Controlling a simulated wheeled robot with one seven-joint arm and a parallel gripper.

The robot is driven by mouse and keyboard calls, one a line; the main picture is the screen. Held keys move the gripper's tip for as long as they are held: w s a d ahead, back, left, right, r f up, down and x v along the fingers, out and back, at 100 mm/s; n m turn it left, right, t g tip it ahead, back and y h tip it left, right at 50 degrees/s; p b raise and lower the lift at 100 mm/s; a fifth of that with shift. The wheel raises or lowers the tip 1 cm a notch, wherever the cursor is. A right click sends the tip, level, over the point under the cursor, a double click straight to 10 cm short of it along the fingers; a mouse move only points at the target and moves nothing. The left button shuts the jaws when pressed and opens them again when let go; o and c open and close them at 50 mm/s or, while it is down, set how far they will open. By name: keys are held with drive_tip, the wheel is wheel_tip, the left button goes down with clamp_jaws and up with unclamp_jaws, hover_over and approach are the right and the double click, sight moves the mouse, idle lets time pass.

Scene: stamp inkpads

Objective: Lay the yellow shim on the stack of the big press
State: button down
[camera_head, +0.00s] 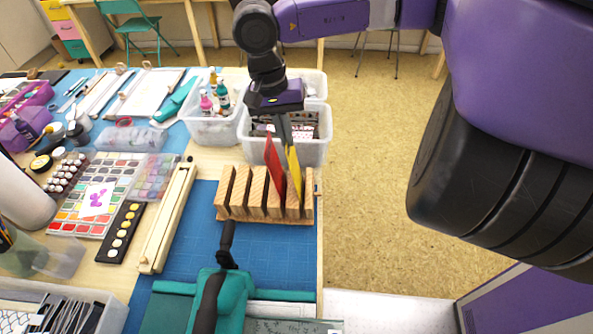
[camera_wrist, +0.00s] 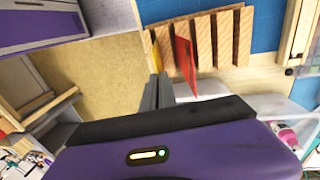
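The yellow shim (camera_head: 294,173) stands on edge in the right part of a slotted wooden rack (camera_head: 257,217), its lower part hidden in the slot. It also shows in the wrist view (camera_wrist: 157,57). My gripper (camera_head: 287,142) is above it, pointing down, its fingers close together at the shim's top edge. In the wrist view the fingertips (camera_wrist: 158,78) meet at the shim with almost no gap, so they look shut on it. The teal press (camera_head: 229,300) with a black handle is at the front; its stack cannot be made out.
A red shim (camera_head: 274,166) stands in the rack just left of the yellow one, close to my fingers. Clear bins (camera_head: 317,150) stand behind the rack. A wooden rail (camera_head: 166,218) lies left. The blue mat (camera_head: 193,250) before the rack is mostly clear. The table's edge is just right.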

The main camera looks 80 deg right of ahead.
drive_tip(key=shift+w+r+p, duration=0.2)
drive_tip(key=shift+r+p, duration=0.15)
drive_tip(key=shift+r, duration=0.6)
drive_tip(key=shift+w+r+p, duration=0.15)
drive_tip(key=shift+r+p, duration=0.15)
drive_tip(key=shift+r, duration=0.7)
drive_tip(key=shift+w+r+p, duration=0.2)
drive_tip(key=shift+r+p, duration=0.15)
drive_tip(key=shift+r, duration=0.6)
